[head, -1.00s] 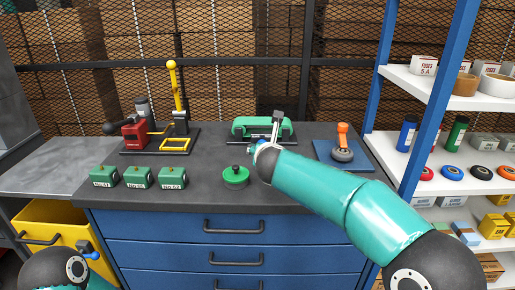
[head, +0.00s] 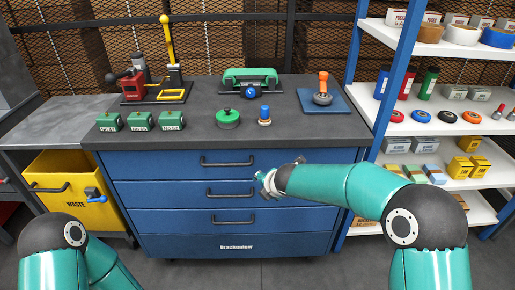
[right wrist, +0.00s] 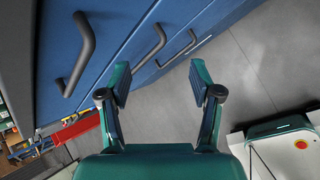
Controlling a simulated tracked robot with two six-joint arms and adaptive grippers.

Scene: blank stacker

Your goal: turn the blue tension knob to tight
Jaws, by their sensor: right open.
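The blue knob (head: 251,92) sits on the front of a green device (head: 249,77) at the back middle of the dark bench. Its pointer setting is too small to read. My right gripper (head: 268,185) is in front of the blue drawers, below the bench top and well away from the knob. The right wrist view shows its two fingers (right wrist: 160,80) spread apart with nothing between them. The knob does not show in that view. My left arm shows at the lower left, but its gripper is out of sight.
A blue-topped peg (head: 265,114) and a round green pot (head: 228,118) stand before the device. Green boxes (head: 140,121) and a red-and-yellow press (head: 152,78) are left; an orange-handled tool on a blue mat (head: 338,100) is right. Drawer handles (head: 228,161) protrude near my gripper.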

